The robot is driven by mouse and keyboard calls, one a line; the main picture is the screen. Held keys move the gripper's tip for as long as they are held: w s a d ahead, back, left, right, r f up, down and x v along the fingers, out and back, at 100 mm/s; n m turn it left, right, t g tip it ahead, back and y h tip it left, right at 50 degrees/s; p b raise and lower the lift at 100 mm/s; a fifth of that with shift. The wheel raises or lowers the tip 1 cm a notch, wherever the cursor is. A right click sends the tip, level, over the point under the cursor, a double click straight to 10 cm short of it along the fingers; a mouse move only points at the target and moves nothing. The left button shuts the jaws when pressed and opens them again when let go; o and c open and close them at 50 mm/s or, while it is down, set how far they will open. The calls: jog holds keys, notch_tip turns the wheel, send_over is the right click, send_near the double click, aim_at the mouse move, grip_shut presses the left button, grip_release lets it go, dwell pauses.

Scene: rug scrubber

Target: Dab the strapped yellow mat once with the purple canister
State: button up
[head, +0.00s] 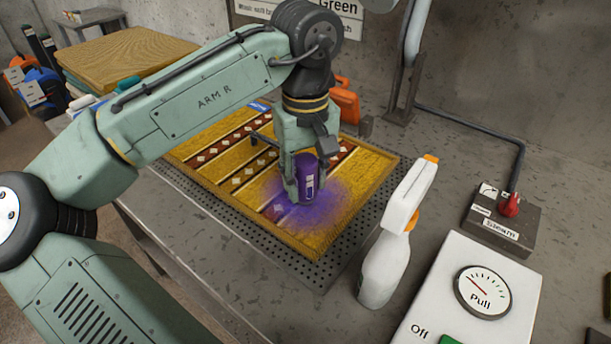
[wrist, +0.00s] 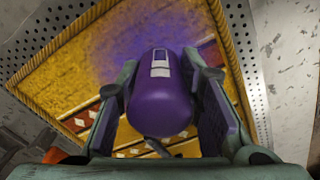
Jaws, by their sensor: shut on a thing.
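The yellow mat (head: 352,188) lies on a perforated metal plate (head: 358,238) on the bench. It has red bands with pale diamonds and a strap part-hidden behind my gripper. A purple patch (head: 328,208) spreads over its near right part, around the canister's lower end. My gripper (head: 305,182) is shut on the purple canister (head: 307,172), which is roughly upright over the mat. In the wrist view the canister (wrist: 162,100) sits between both fingers, with purple haze or stain on the mat beyond it. I cannot tell whether its lower end touches the mat.
A white spray bottle with an orange tip (head: 385,262) stands right of the plate. A white gauge box (head: 470,300) and a box with a red knob (head: 502,222) are farther right. An orange object (head: 346,98) stands behind the mat. Folded yellow mats (head: 140,55) are at back left.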

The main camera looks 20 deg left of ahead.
aim_at(305, 159)
jog(key=shift+r+p, duration=2.4)
jog(key=shift+r, duration=0.4)
jog(key=shift+f, duration=0.1)
